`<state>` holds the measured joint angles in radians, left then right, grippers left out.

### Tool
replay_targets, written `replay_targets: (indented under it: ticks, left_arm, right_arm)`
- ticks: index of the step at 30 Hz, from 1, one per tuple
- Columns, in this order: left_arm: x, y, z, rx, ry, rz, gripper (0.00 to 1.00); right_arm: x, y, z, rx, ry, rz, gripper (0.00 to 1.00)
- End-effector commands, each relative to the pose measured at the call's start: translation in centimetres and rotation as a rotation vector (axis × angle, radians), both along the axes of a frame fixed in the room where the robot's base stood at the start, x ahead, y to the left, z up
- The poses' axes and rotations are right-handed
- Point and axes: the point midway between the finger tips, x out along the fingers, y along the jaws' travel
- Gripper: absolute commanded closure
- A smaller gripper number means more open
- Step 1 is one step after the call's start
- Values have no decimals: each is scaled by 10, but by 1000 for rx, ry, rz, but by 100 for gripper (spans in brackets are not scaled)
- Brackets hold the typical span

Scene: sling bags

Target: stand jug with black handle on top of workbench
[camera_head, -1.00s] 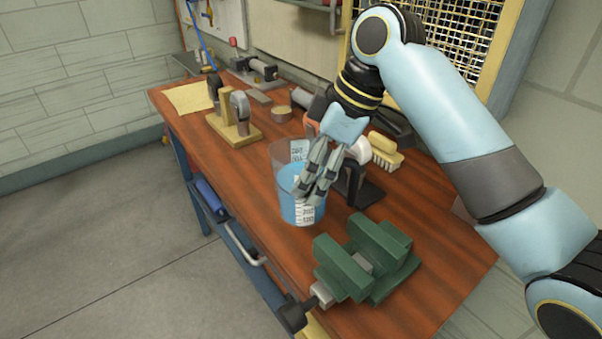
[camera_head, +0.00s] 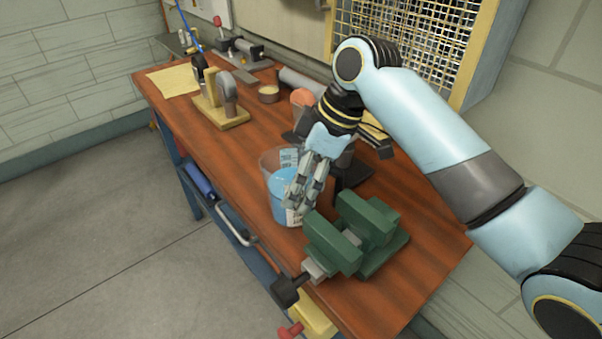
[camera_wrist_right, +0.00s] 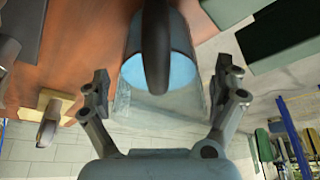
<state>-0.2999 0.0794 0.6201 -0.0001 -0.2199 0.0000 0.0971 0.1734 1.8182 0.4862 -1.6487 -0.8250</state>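The jug (camera_head: 275,181) is a clear measuring jug with white markings and blue liquid. It looks upright on the brown wooden workbench (camera_head: 240,162), left of the green vise. My right gripper (camera_head: 294,208) hangs down at the jug's right side, its fingers in front of part of it. In the right wrist view, the jug's black handle (camera_wrist_right: 157,55) lies between the two spread fingers of my right gripper (camera_wrist_right: 164,93), with gaps on both sides. The gripper is open and holds nothing. My left gripper is not in view.
The green vise (camera_head: 350,235) stands close to the jug, at the bench's near end. A wooden stand (camera_head: 220,112), a yellow cloth (camera_head: 173,80) and a small round tin (camera_head: 268,94) lie farther back. Bare bench shows left of the jug.

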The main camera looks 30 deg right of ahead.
Motion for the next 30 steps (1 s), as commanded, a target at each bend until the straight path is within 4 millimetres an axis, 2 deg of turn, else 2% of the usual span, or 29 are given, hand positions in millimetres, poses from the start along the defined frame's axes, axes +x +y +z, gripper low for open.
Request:
replay_targets:
  ticks: [7, 11, 24, 30]
  left_arm:
    - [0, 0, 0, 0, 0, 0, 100]
    - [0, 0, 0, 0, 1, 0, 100]
    - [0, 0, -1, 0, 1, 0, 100]
    - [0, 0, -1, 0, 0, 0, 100]
  right_arm:
    - [0, 0, 0, 0, 0, 0, 0]
    - [-1, -3, 8, -2, -2, -1, 0]
    - [-21, -31, 92, -4, -2, 0, 0]
    - [-27, -37, 111, 0, 0, 1, 0]
